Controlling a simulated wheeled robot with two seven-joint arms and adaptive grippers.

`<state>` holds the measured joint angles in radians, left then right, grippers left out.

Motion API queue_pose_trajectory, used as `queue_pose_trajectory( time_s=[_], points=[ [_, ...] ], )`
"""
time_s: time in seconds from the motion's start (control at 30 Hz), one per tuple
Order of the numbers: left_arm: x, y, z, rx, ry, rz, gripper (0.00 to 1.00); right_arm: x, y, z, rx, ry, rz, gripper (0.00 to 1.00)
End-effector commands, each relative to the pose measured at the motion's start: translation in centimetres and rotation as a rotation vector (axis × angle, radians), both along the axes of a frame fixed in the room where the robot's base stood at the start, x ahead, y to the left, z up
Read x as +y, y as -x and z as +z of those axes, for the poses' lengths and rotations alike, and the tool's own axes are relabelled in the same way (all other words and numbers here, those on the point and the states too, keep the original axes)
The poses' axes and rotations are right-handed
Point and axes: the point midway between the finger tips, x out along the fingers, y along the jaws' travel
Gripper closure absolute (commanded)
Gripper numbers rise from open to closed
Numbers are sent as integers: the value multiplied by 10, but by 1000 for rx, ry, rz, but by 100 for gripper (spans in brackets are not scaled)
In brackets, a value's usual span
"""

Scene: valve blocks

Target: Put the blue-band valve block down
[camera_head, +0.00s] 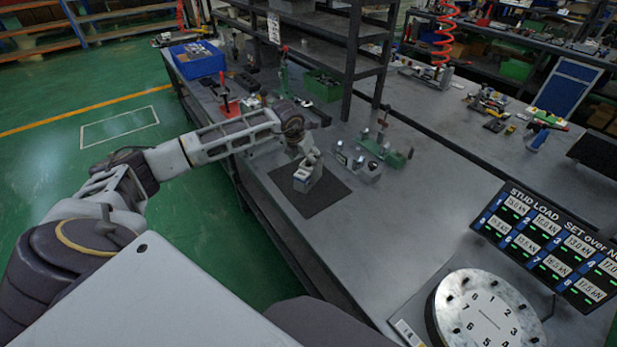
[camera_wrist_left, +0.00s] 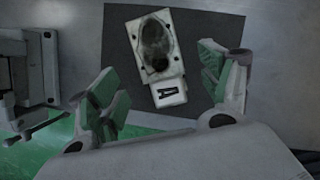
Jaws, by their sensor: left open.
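The valve block (camera_head: 304,180) is a light grey block standing on a dark mat (camera_head: 322,200) on the grey workbench. In the left wrist view the block (camera_wrist_left: 152,45) has a dark oval opening and a white label with a black letter "A". No blue band can be made out clearly. My left gripper (camera_head: 309,155) is right over the block in the head view. In the left wrist view its green-padded fingers (camera_wrist_left: 157,72) are spread wide, with the block between and beyond them, clear of both pads. My right gripper is not in view.
A metal fixture (camera_head: 358,163) and a green-based clamp (camera_head: 384,150) stand right of the mat. A blue bin (camera_head: 197,60) and shelving (camera_head: 340,45) are behind. A numbered round dial (camera_head: 487,310) and a stud load display (camera_head: 550,245) are at front right.

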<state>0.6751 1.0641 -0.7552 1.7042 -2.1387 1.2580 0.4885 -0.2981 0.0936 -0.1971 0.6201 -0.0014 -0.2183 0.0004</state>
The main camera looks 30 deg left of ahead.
Motion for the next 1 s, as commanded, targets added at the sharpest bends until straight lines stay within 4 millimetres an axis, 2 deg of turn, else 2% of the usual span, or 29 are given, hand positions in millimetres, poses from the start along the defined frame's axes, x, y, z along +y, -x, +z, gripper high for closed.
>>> queue_pose_trajectory(
  time_s=[0.1, 0.2, 0.67, 1.0],
  points=[
    [-1, -3, -9, 0, 1, 0, 21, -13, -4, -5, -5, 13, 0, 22],
    [-1, -4, -11, 0, 1, 0, 21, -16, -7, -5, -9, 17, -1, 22],
    [0, -5, -13, 1, 0, 0, 21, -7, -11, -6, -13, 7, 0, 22],
    [0, -14, -42, 1, 0, -1, 21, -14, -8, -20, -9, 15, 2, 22]
  ],
)
